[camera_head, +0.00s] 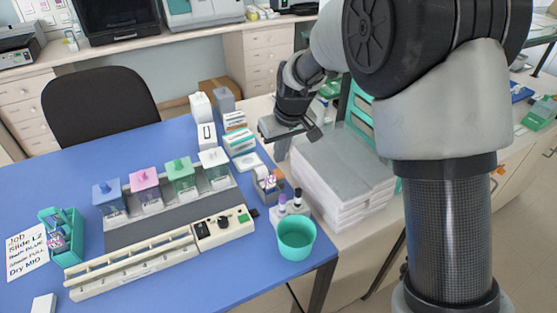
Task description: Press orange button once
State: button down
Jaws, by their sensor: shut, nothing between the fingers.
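The staining device (165,250) is a long cream unit on the blue table. Its control panel at the right end has a black knob (223,222), a green button (244,218) and a dark switch (201,230) with a tiny reddish spot. I cannot make out a clear orange button on the panel. My gripper (316,133) is shut and empty, above the back right of the table beside the white stack, well away from the panel. Its fingertips are small and partly hard to see.
Staining jars with blue, pink (145,180), green and white lids stand behind the panel. A white stack (340,175) is beside my arm. The blue table's left back (70,175) is clear.

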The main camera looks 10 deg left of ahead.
jog(key=v, duration=0.8)
jog(key=shift+d, duration=0.1)
jog(key=s+d+r+m+t+h+p, duration=0.15)
jog(key=s+d+r+m+p, duration=0.35)
jog(key=s+d+r, duration=1.3)
jog(key=s+d+f+m+t+p, duration=0.1)
jog(key=s+d+f+m, duration=0.1)
jog(key=s+d, duration=0.3)
jog(key=shift+s+f+p, duration=0.2)
jog(key=shift+s+p, duration=0.2)
jog(key=shift+s, duration=0.55)
jog(key=shift+h, duration=0.25)
